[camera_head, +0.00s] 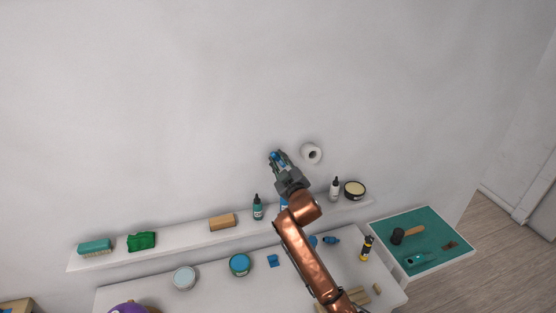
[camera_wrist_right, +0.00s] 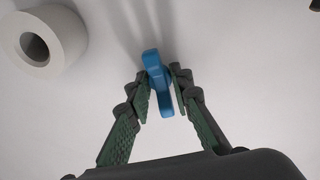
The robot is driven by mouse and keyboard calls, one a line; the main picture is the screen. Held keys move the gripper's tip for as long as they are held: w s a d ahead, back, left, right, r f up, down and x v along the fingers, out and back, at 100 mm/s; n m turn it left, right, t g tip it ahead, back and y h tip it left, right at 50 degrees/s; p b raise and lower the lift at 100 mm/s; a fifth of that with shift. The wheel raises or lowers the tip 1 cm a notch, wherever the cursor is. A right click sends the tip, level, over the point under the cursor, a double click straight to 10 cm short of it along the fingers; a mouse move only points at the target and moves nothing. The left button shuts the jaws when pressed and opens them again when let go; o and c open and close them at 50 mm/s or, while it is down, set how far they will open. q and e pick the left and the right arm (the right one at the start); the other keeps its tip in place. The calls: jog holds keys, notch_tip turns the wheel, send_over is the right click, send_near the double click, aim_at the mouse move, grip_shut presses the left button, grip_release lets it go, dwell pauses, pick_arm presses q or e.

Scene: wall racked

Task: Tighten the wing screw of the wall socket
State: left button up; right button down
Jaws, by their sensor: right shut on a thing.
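The blue wing screw (camera_wrist_right: 157,82) sits against the white wall in the right wrist view, its wings running nearly up and down the picture. My right gripper (camera_wrist_right: 160,90) has its two green-padded fingers on either side of it, shut on it. In the head view the right gripper (camera_head: 277,157) reaches up to the wall, and a bit of the blue screw (camera_head: 274,155) shows at its fingertips. The white wall socket (camera_wrist_right: 42,42) is a round ring with a dark opening, left of the screw in the wrist view. It also shows in the head view (camera_head: 311,153), right of the gripper. My left gripper is not in view.
A lower table (camera_head: 215,290) and a teal-topped tray (camera_head: 440,237) hold tools. The wall above is clear.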

jog(key=m, duration=0.3)
jog(key=shift+a+m+p, duration=0.1)
jog(key=shift+m+p, duration=0.25)
jog(key=shift+m, duration=0.05)
jog(key=shift+m+p, duration=0.5)
jog(key=shift+m, duration=1.2)
jog(key=c, duration=2)
grip_release()
jog(key=shift+o, duration=0.2)
jog(key=v, duration=1.2)
